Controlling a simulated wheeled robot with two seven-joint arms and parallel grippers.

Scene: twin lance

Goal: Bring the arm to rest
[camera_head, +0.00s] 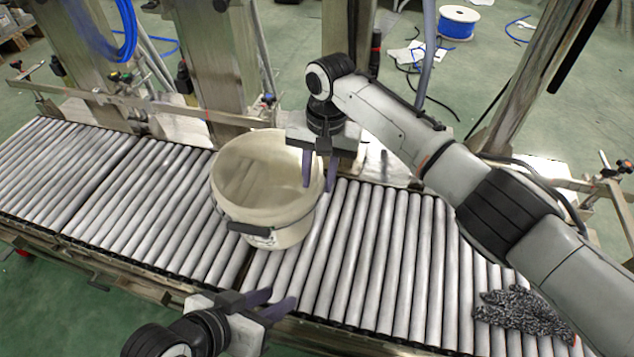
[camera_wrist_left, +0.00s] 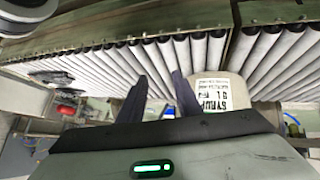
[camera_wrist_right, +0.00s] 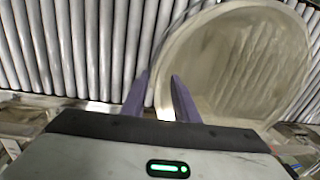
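My left gripper (camera_head: 282,297) is open and empty by the conveyor's near edge, below the bucket in the head view. Its fingers also show apart in the left wrist view (camera_wrist_left: 158,76). My right gripper (camera_head: 318,187) is open and points down at the bucket's right rim. Its fingers are apart in the right wrist view (camera_wrist_right: 159,75), with the rim appearing between or just beyond them; contact cannot be told. The cream bucket (camera_head: 275,215) stands upright on the rollers, open and seemingly empty, with a dark handle grip. Its syrup label shows in the left wrist view (camera_wrist_left: 228,95).
Metal posts (camera_head: 215,60) and a guide rail (camera_head: 150,105) stand behind. A blue cable spool (camera_head: 458,22) sits on the floor.

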